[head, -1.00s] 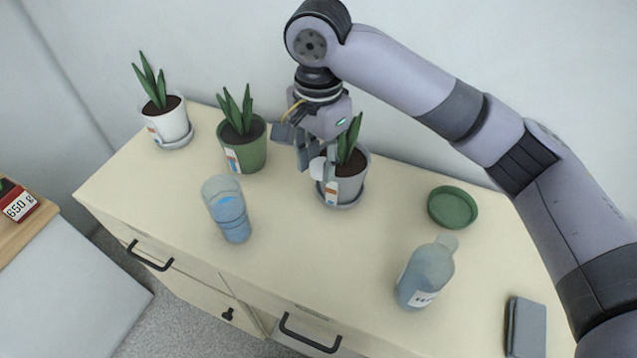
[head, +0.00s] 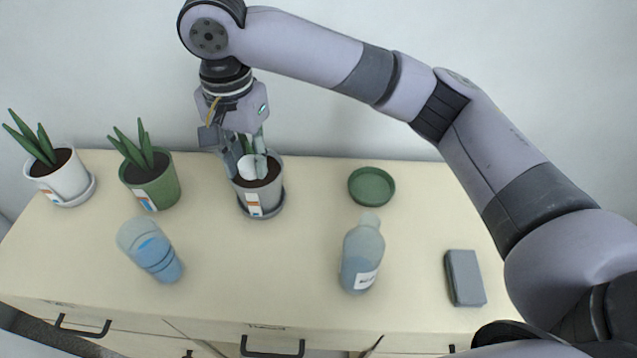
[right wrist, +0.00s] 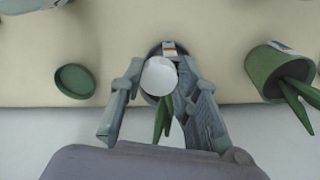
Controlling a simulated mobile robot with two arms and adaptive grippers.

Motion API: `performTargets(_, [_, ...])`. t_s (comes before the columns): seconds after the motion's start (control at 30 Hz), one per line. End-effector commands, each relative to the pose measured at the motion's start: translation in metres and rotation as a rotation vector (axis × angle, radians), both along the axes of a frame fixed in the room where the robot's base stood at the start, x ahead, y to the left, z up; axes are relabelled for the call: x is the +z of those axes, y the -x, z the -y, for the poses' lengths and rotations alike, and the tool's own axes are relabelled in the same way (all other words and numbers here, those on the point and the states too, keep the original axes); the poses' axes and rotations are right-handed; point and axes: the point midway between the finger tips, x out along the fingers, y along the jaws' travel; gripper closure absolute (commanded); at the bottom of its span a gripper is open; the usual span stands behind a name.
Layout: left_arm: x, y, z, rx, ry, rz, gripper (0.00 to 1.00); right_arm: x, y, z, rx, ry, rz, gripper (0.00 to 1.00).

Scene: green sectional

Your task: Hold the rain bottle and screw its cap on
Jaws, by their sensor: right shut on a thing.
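The rain bottle (head: 362,262) is a translucent blue-grey bottle with a white label, upright on the cabinet top right of centre in the head view. Its neck points up and no cap shows on it. The round white cap (right wrist: 159,75) is between the fingers of my right gripper (right wrist: 158,88) in the right wrist view. In the head view my right gripper (head: 247,170) is shut on the cap, held up by the grey-white plant pot, left of and behind the bottle. The fingers partly hide the cap there. My left gripper is in neither view.
The grey-white pot (head: 266,200) stands under the right gripper. A green pot (head: 158,188), a white pot (head: 62,183), a blue tumbler (head: 154,255), a green dish (head: 371,188) and a grey slab (head: 465,280) also stand on the cabinet. The cabinet top (head: 300,270) is clear left of the bottle.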

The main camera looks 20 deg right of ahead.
Motion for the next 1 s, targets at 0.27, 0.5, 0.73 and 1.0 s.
performTargets(0.27, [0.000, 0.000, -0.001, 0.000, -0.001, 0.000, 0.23, -0.029, 0.023, 0.105, 0.373, 0.012, 0.007, 0.79])
performTargets(0.5, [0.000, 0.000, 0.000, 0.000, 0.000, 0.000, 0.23, -0.044, 0.054, 0.152, 0.601, 0.009, -0.009, 0.79])
performTargets(0.73, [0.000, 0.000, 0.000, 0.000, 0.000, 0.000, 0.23, -0.047, 0.061, 0.160, 0.652, 0.006, -0.014, 0.79])
performTargets(1.0, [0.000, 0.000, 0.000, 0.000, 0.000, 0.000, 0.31, -0.047, 0.061, 0.160, 0.650, 0.007, -0.013, 0.79])
